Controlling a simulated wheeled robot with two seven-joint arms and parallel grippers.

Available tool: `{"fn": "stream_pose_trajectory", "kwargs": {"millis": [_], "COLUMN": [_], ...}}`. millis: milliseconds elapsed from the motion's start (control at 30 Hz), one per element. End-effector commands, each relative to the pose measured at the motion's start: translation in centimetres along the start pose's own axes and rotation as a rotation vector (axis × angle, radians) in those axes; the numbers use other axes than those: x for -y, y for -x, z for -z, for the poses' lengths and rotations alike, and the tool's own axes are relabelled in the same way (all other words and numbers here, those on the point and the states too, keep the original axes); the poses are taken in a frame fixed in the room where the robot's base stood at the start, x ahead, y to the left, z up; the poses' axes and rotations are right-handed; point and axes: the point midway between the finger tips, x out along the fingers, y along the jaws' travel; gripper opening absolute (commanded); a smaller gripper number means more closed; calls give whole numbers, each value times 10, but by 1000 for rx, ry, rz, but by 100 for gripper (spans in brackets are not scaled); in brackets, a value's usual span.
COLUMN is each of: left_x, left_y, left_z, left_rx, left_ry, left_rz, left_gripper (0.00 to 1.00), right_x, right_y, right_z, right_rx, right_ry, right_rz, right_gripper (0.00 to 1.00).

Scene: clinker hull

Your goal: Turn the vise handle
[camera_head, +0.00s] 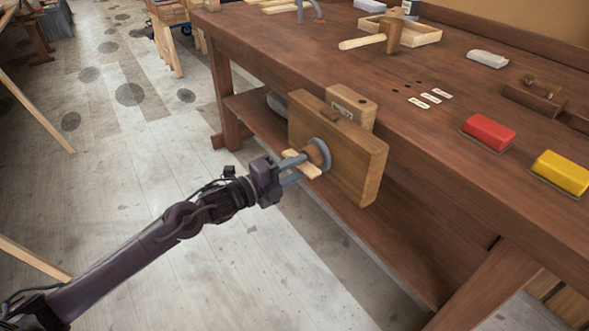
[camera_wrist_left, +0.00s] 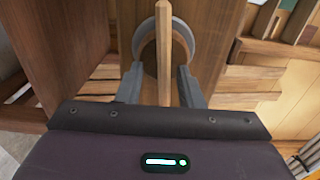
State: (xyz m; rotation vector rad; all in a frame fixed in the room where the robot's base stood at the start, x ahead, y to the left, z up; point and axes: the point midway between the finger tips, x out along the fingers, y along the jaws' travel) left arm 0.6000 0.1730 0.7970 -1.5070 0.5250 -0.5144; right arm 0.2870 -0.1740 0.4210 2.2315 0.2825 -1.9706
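The vise (camera_head: 357,165) is a wooden front jaw on the near side of the workbench, with a grey round collar (camera_head: 321,150). Its handle (camera_head: 303,165) is a pale wooden bar across the collar. In the left wrist view the handle (camera_wrist_left: 163,45) stands upright in the picture, in front of the grey collar (camera_wrist_left: 147,47). My left gripper (camera_head: 294,169) reaches the handle from the left. In the left wrist view its two grey fingers (camera_wrist_left: 160,82) are apart, one on each side of the bar, with gaps showing. My right gripper is not in view.
The bench top (camera_head: 400,70) carries a mallet (camera_head: 388,37), a shallow tray (camera_head: 425,33), a red block (camera_head: 489,132), a yellow block (camera_head: 562,172) and a plane (camera_head: 535,97). A lower shelf (camera_head: 350,215) runs under the bench. The floor to the left is mostly clear.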

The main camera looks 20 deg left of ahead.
Motion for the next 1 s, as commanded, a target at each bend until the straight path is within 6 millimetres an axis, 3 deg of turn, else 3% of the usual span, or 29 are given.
{"fn": "stream_pose_trajectory", "kwargs": {"millis": [167,600,1000], "left_x": [0,-2,-1], "left_y": [12,72,80], "left_z": [-1,0,0], "left_rx": [2,2,1], "left_ry": [0,2,0], "left_rz": [-1,-5,-1], "left_gripper": [34,34,34], "right_x": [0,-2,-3], "right_y": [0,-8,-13], "right_z": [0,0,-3], "right_rx": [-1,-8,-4], "right_ry": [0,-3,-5], "right_rz": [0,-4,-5], "right_gripper": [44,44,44]}}
